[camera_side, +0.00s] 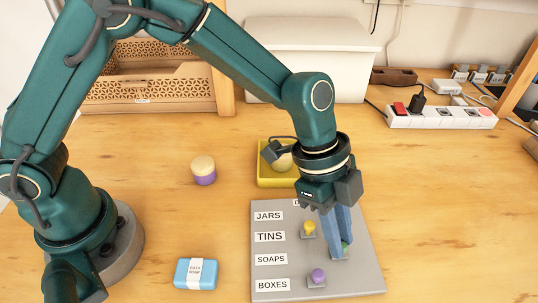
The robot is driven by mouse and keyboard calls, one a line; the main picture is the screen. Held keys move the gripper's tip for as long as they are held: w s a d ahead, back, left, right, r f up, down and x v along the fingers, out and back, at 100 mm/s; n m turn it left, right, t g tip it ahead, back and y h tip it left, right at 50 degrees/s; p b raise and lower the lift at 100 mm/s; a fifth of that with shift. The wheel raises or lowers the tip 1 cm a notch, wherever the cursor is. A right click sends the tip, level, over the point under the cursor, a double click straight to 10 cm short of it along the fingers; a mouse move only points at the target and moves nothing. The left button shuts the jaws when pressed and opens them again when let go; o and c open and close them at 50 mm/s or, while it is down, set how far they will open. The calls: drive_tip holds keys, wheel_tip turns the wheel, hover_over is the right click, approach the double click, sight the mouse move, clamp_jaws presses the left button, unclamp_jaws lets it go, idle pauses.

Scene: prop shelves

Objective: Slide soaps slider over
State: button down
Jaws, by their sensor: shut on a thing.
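A grey slider board (276,207) lies on the table, with rows labelled JARS, TINS, SOAPS and BOXES. The soaps slider has a green knob (346,249) and sits right of the middle of its row. My gripper (342,245) points down over the board, its blue fingers shut on this green knob and hiding most of it. The tins slider with a yellow knob (309,227) and the boxes slider with a purple knob (317,275) stand further left. My gripper hides part of the jars row and of the heading at the board's top edge.
A blue wrapped soap (196,274) lies left of the board. A purple and cream jar (203,170) stands behind it. A yellow tray (266,179) with a round item is behind the board. A power strip (440,118) lies at the back right.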

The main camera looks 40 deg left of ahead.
drive_tip(key=shift+w+d, duration=0.75)
drive_tip(key=shift+w, duration=0.1)
drive_tip(key=c, duration=0.8)
unclamp_jaws()
drive_tip(key=shift+o, duration=0.2)
drive_tip(key=shift+v, duration=2.65)
